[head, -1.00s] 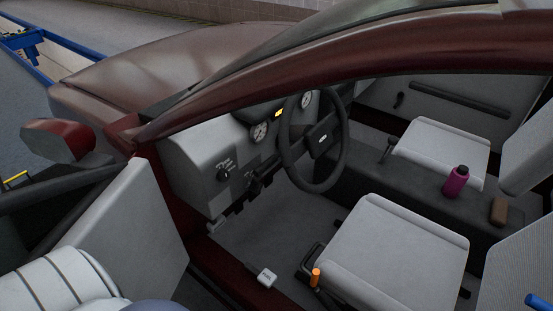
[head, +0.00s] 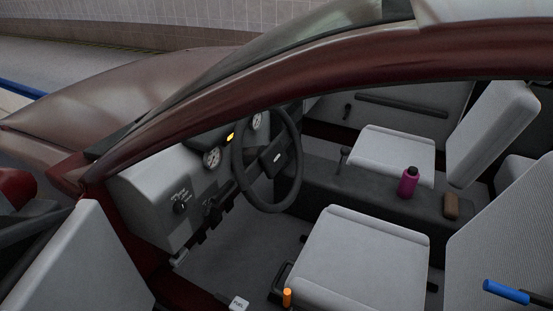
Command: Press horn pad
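The horn pad (head: 273,159) is the dark hub in the middle of the black steering wheel (head: 238,165), with a small pale badge on it. The wheel stands tilted in front of the grey dashboard, inside the dark red car. Nothing touches the pad in the head view. Neither of my grippers shows in this view.
The open door (head: 75,265) is at the lower left and the roof frame (head: 330,85) arches over the opening. The near seat (head: 355,262) is empty. A magenta bottle (head: 408,183) and a brown object (head: 451,206) stand on the console. An orange-topped lever (head: 287,297) is beside the seat.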

